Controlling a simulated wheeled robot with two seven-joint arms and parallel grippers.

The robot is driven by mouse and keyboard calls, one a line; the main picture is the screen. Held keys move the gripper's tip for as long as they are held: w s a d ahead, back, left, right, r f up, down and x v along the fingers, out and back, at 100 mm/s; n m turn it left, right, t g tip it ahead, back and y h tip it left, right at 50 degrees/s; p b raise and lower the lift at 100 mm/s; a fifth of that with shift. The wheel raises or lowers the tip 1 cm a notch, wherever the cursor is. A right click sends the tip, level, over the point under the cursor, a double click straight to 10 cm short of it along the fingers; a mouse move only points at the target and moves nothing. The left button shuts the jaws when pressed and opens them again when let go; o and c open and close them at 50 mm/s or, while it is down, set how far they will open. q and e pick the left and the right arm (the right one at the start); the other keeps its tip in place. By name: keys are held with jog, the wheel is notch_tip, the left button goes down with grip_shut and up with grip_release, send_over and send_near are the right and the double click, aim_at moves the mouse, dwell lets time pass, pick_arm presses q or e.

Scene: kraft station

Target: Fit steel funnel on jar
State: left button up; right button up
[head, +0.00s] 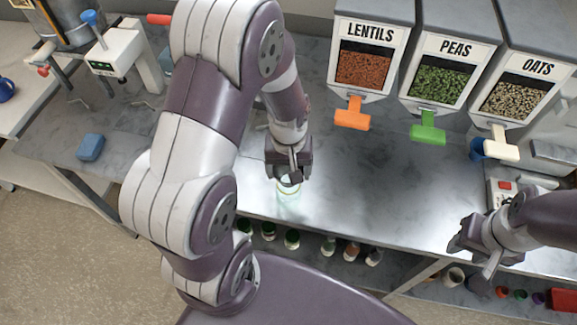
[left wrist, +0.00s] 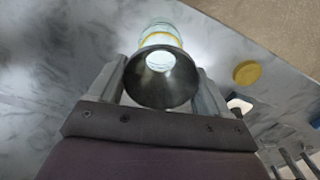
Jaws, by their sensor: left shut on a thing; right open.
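My left gripper (head: 289,172) is shut on the steel funnel (left wrist: 150,88), a dark grey cone seen from its wide end between the fingers in the left wrist view. The glass jar (left wrist: 161,33), with a yellow band near its rim, shows just past the funnel. In the head view the clear jar (head: 288,190) stands on the bench directly below my left gripper. I cannot tell whether the funnel's spout is in the jar's mouth or touches it. The funnel is mostly hidden in the head view. My right gripper (head: 476,243) is open and empty near the bench's front right edge.
Dispensers of lentils (head: 364,68), peas (head: 440,80) and oats (head: 514,97) stand along the back right. A yellow disc (left wrist: 247,73) lies near the jar. A blue block (head: 90,147) sits at the left. The bench right of the jar is clear; small jars stand below.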

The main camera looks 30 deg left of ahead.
aim_at(289, 168)
pick_arm(q)
jog(key=shift+f, duration=0.25)
dwell(0.4)
jog(key=shift+f+b, duration=0.45)
jog(key=shift+f, duration=0.15)
jog(key=o, duration=1)
jog(key=shift+r, duration=0.15)
notch_tip(289, 168, up, 9)
jog(key=p, duration=0.9)
